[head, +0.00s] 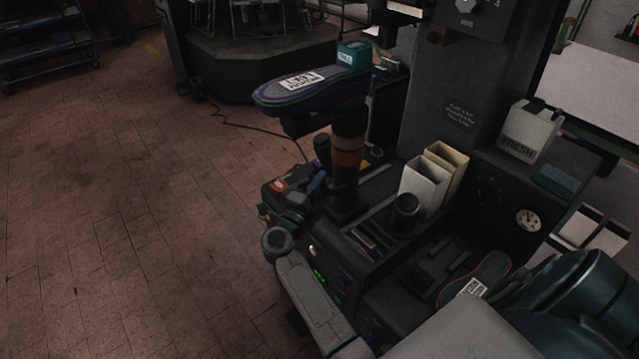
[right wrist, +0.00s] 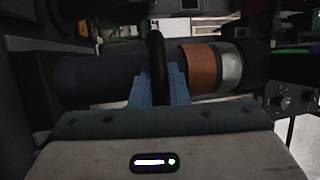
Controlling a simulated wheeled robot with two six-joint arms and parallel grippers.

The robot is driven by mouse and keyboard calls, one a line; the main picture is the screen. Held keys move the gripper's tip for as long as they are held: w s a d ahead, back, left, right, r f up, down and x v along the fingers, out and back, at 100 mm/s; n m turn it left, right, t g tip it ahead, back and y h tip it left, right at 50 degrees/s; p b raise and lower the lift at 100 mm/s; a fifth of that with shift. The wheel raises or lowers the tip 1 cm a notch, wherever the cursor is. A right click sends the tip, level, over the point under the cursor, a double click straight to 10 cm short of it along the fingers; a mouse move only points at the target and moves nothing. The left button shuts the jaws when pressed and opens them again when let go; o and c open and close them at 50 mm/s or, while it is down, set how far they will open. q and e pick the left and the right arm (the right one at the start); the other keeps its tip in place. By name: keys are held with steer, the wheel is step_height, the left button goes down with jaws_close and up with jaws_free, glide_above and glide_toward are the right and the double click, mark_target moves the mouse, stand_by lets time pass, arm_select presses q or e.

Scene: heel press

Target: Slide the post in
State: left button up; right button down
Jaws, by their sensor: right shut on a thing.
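The post (head: 349,178) is a dark upright cylinder with a brown band and a grey band, on the left side of the dark press. In the right wrist view the post (right wrist: 95,80) lies across the picture, with copper and silver bands. My right gripper (head: 319,180) is beside the post, on its left in the head view. In the right wrist view, its blue fingers (right wrist: 160,86) are shut on a black handle (right wrist: 155,52) in front of the post. The post's lower end meets the dark press bed; I cannot tell how deep it sits. My left gripper is not in view.
A purple-edged shoe sole (head: 310,85) with a label is above and behind the post. A black round cup (head: 405,212), a white open box (head: 422,190) and another sole (head: 475,275) are on the press to the right. The tiled floor (head: 150,220) at left is clear.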

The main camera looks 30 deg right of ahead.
mark_target(344, 169)
steer(key=d, duration=0.2)
steer(key=d+p, duration=0.1)
steer(key=d, duration=0.2)
steer(key=d+p, duration=0.1)
steer(key=d, duration=0.2)
steer(key=shift+w+r, duration=0.3)
steer(key=shift+w, duration=0.05)
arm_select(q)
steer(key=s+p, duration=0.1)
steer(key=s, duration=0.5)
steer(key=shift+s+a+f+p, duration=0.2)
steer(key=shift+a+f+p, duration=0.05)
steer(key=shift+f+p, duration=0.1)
arm_select(e)
steer(key=d, duration=0.9)
steer(key=shift+w+f, duration=0.15)
steer(key=shift+w, duration=0.2)
steer(key=shift+d, duration=0.1)
